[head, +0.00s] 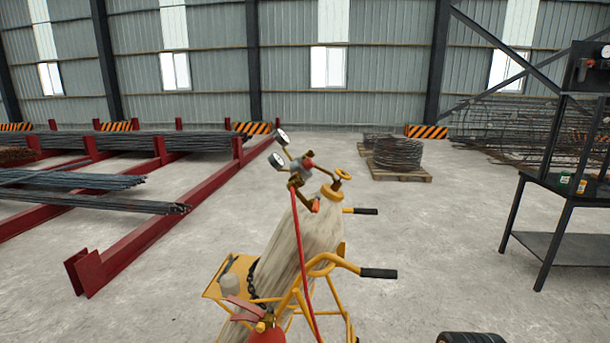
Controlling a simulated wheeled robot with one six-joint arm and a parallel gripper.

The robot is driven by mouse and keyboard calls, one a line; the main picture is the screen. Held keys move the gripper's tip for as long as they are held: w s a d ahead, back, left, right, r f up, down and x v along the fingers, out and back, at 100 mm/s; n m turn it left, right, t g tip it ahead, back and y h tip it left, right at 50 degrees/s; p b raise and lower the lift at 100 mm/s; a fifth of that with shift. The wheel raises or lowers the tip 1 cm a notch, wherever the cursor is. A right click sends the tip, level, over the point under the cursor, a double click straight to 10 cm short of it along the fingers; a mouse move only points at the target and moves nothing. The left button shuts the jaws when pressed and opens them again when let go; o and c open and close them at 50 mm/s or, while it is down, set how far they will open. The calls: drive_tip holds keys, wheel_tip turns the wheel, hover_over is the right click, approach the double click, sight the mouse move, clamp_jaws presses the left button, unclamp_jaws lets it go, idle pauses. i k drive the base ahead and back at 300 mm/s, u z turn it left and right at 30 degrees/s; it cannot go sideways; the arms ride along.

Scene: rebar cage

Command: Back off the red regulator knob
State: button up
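A yellow cart (335,262) carries a pale, worn gas cylinder (300,245), leaning as seen here, in the middle of the head view. A regulator with two round gauges (276,160) sits at its top. A small red part (308,163), which looks like the regulator knob, is on the regulator body beside the gauges. An orange-red part (316,205) sits lower, near the cylinder neck. How far the knob is turned cannot be told. A red hose (299,255) hangs down from the regulator. My gripper is not in view.
A red fire extinguisher (266,335) is at the cart's front. Two black-gripped handles (378,273) stick out right. Red racks with rebar (130,245) stand left. A dark metal table (560,245) stands right. Coiled wire (397,153) sits on a pallet behind.

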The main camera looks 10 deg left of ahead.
sight(308, 163)
drive_tip(key=z, duration=0.5)
drive_tip(key=k, duration=0.6)
drive_tip(key=z, duration=0.55)
drive_tip(key=i, duration=1.1)
drive_tip(key=u, duration=1.2)
drive_tip(key=i, duration=0.95)
drive_tip(key=u, duration=1.05)
